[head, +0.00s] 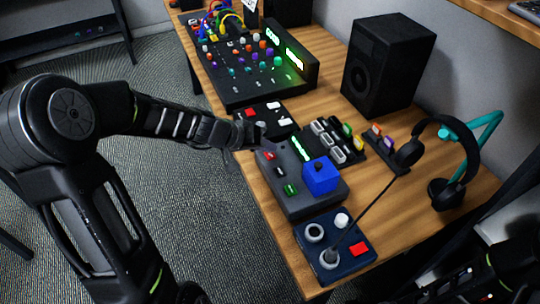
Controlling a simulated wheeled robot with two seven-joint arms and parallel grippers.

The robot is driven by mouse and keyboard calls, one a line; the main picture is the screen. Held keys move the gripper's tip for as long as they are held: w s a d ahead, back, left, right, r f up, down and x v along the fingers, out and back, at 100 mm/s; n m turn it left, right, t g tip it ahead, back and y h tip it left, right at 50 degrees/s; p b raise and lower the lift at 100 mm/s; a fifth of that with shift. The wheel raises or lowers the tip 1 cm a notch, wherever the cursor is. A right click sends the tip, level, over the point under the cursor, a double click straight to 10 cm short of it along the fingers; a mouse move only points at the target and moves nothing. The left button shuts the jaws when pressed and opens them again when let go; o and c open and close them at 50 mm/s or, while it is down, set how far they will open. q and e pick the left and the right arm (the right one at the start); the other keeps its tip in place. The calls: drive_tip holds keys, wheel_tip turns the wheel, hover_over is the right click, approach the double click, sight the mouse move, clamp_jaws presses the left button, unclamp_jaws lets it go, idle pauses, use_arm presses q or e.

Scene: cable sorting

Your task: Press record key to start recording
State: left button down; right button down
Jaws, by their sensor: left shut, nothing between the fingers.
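My left gripper (256,142) reaches in from the left, its shut, empty fingertips over the far left edge of a grey box (306,205). No label marks which key is the record key. My right gripper is not in view.
A black mixer (262,75), a small black key panel (265,120) and a pad of grey keys (332,140) stand near. A blue joystick panel (336,262) is in front. A speaker (388,66) and headphones (443,190) stand on the right.

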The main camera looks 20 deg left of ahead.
sight(267, 156)
use_arm(q)
drive_tip(key=shift+f+b, duration=0.5)
drive_tip(key=shift+b, duration=0.15)
idle(0.8)
idle(0.4)
drive_tip(key=shift+r+p, duration=0.5)
drive_tip(key=shift+r, duration=0.3)
drive_tip(key=shift+r+p, duration=1.75)
drive_tip(key=shift+r, duration=0.8)
